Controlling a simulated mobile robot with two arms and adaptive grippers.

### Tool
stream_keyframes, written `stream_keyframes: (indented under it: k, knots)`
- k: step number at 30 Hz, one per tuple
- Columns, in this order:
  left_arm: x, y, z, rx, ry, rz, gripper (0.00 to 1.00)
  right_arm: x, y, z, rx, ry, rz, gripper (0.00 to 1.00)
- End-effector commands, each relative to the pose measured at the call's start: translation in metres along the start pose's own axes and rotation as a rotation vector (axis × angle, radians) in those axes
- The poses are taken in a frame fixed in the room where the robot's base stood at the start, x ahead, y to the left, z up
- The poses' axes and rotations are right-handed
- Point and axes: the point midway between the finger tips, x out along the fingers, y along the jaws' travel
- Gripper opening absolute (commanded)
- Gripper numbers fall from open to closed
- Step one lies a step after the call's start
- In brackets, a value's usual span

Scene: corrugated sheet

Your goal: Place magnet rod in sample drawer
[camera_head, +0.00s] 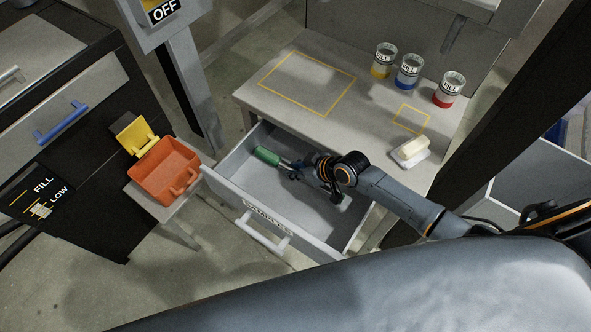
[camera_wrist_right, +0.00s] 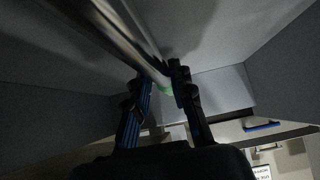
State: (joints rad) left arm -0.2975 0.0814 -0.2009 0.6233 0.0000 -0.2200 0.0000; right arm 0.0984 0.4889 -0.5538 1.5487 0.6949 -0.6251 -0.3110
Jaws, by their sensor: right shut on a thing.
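The magnet rod has a green handle (camera_head: 267,156) and a shiny metal shaft, which shows large in the right wrist view (camera_wrist_right: 130,38). The sample drawer (camera_head: 226,190), labelled SAMPLES, is pulled open below the worktop. My right gripper (camera_head: 290,171) is shut on the rod, low within the drawer's outline; its fingers also show in the right wrist view (camera_wrist_right: 162,92). Drawer walls surround the rod there. I cannot tell whether the rod touches the drawer floor. My left gripper is not in view.
The worktop (camera_head: 345,125) carries yellow outlines, three FILL cups (camera_head: 408,72) and a white block on a tray (camera_head: 410,152). An orange bin (camera_head: 166,172) stands left of the drawer, near a dark cabinet (camera_head: 85,170). The drawer's front half is bare.

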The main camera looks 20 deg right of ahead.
Motion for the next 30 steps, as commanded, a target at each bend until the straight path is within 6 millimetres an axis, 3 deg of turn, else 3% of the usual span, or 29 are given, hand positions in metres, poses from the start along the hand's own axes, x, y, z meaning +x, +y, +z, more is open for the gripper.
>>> stream_keyframes:
  k: [12, 13, 15, 16, 25, 30]
  knots:
    - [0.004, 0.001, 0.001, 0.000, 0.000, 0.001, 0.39, 0.005, 0.001, 0.003, -0.001, 0.004, 0.001, 0.00]
    - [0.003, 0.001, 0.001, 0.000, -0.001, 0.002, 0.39, 0.004, 0.000, 0.004, -0.001, 0.002, 0.001, 0.29]
    - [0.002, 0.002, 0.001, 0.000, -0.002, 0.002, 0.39, 0.004, 0.000, 0.003, 0.000, 0.002, 0.001, 0.43]
    - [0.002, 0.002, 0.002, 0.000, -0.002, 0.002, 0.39, 0.004, 0.000, 0.003, -0.001, 0.002, 0.001, 0.45]
    - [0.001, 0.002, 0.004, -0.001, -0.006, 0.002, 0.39, 0.003, 0.001, 0.002, 0.000, 0.002, 0.001, 0.45]
    - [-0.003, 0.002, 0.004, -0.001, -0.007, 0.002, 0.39, -0.015, 0.001, 0.002, -0.002, 0.000, 0.002, 0.45]
